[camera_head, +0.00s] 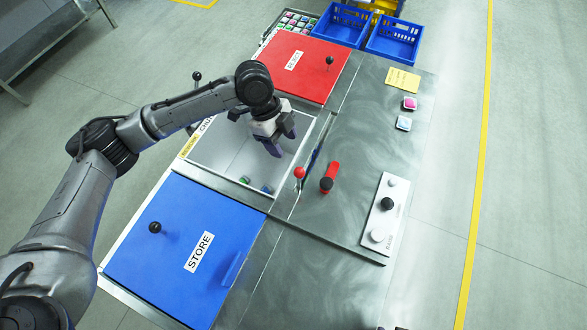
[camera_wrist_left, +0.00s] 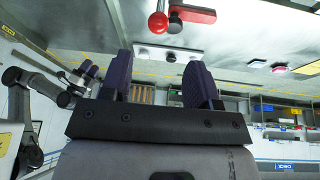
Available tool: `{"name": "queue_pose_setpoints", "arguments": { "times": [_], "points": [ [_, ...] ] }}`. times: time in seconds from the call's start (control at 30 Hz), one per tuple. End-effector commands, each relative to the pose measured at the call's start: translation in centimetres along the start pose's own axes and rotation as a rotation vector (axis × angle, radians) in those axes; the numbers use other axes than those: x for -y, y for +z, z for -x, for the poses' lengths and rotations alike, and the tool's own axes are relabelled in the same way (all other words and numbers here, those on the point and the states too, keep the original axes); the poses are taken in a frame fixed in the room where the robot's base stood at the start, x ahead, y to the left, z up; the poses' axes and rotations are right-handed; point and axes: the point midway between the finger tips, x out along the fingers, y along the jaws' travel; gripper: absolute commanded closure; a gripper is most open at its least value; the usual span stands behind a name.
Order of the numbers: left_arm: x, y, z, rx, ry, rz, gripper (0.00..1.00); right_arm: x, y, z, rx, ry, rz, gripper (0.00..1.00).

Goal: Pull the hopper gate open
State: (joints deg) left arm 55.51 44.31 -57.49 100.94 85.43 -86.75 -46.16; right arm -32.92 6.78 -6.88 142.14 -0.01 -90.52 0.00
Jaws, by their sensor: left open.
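A red ball knob (camera_head: 299,172) stands at the right edge of the open middle bin (camera_head: 196,157). A red lever with a black knob (camera_head: 331,177) sits just right of it on the steel top. Both also show at the top of the left wrist view, the ball knob (camera_wrist_left: 157,23) and the lever (camera_wrist_left: 192,14). I cannot tell which one works the hopper gate. My left gripper (camera_head: 281,138) is open and empty above the bin, behind and apart from the ball knob. Its two purple fingers (camera_wrist_left: 160,75) are spread. My right gripper (camera_wrist_left: 88,69) shows small at left in the wrist view, its jaws unclear.
A blue STORE lid (camera_head: 180,240) lies in front of the bin and a red lid (camera_head: 309,66) behind it. A white panel with knobs (camera_head: 386,214) is at right. Blue crates (camera_head: 396,39) stand at the back. The steel top between is mostly clear.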

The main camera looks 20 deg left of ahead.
Motion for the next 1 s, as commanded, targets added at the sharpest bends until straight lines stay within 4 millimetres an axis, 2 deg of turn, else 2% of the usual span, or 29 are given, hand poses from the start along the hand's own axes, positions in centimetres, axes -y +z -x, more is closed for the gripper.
{"name": "queue_pose_setpoints", "arguments": {
  "times": [0.17, 0.27, 0.7, 1.0],
  "points": [
    [0.0, 0.0, -0.4, 0.001, -0.002, -0.084, 0.44, 0.2, 0.6, -0.1, 0.013, -0.004, -0.002, 0.57],
    [0.0, 0.0, -1.3, 0.001, -0.002, -0.093, 0.44, 0.2, 0.5, -0.1, 0.012, -0.004, -0.003, 0.57],
    [0.1, 0.0, -9.2, 0.002, -0.003, -0.091, 0.44, 0.1, 0.5, -0.5, 0.008, -0.001, 0.000, 0.57],
    [0.1, 0.0, -12.8, 0.003, -0.003, -0.092, 0.44, -0.1, 0.5, -0.6, 0.008, 0.004, 0.006, 0.57]
  ]
}}
